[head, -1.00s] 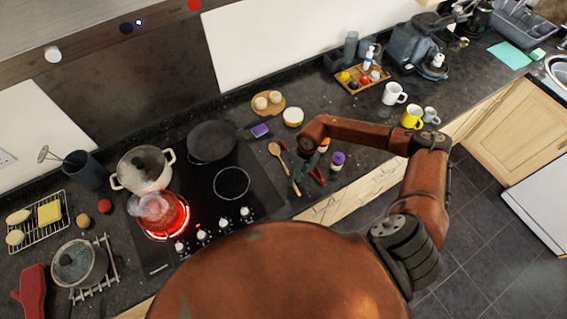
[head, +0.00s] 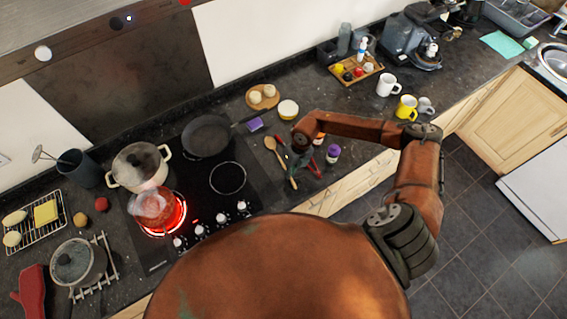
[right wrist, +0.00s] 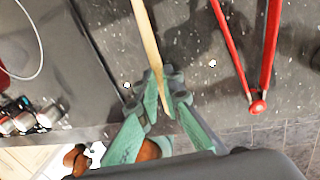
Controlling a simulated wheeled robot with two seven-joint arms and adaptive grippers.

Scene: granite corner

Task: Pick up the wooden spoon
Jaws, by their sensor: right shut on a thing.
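The wooden spoon (head: 270,144) lies on the dark counter to the right of the hob, its bowl towards the back and its handle towards the front edge. My right gripper (head: 293,165) is low over the counter at the handle. In the right wrist view the green fingers (right wrist: 162,92) are shut around the spoon's handle (right wrist: 148,38). The bowl is outside that view. I cannot tell whether the spoon is clear of the counter. My left gripper is not in view.
Red-handled tongs (head: 313,168) lie close to the right of the spoon and show in the right wrist view (right wrist: 240,60). A purple-lidded jar (head: 333,153) stands beyond them. A purple sponge (head: 255,125) is behind. A burner (head: 165,218) glows red at the left.

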